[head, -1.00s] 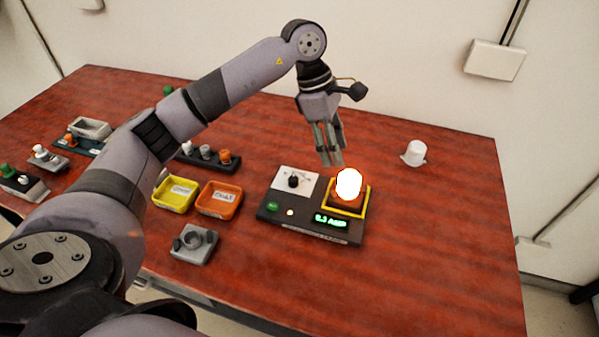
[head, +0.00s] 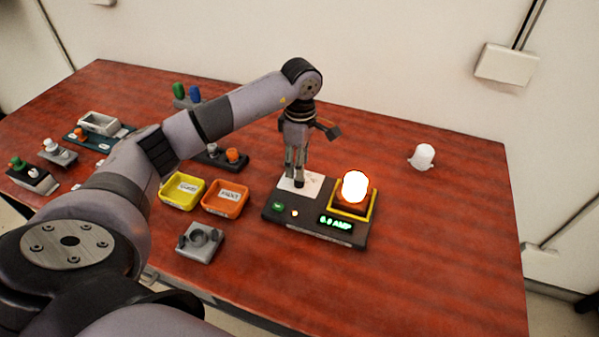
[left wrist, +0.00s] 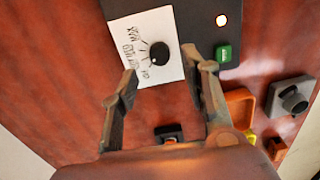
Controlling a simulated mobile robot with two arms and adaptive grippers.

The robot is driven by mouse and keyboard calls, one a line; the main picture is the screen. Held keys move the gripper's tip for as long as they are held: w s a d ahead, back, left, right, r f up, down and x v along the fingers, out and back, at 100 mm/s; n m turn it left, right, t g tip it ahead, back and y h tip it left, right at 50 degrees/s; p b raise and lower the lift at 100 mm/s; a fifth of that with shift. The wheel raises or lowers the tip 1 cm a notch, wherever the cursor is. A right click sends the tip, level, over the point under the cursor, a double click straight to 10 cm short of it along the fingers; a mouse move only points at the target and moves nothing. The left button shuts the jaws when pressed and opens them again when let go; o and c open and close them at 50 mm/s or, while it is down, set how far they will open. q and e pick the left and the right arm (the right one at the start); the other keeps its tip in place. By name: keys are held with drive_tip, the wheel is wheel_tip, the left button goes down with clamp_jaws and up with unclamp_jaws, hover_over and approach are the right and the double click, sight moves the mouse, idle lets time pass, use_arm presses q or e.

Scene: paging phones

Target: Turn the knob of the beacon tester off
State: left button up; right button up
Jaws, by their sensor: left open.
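The beacon tester (head: 306,229) is a dark box on the red table. Its black knob (left wrist: 159,54) sits on a white dial card (head: 314,186) with printed marks. A glowing beacon lamp (head: 355,187) stands in a yellow-rimmed socket at its right. A green AMP readout and a small lit indicator show on its front. My left gripper (head: 295,172) points down over the dial card, with its fingers hiding most of the knob in the head view. In the left wrist view the gripper (left wrist: 164,66) is open, with the knob between its fingertips; contact cannot be told. My right gripper is not in view.
A yellow bin (head: 181,191) and an orange bin (head: 224,198) lie left of the tester. A grey fixture (head: 200,242) stands in front of them. A white cap (head: 422,156) stands at the back right. The table's right side is mostly clear.

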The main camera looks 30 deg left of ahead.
sight(299, 182)
use_arm(q)
drive_tip(key=shift+f+p, duration=0.3)
drive_tip(key=shift+f, duration=2.2)
drive_tip(key=shift+c, duration=0.4)
clamp_jaws()
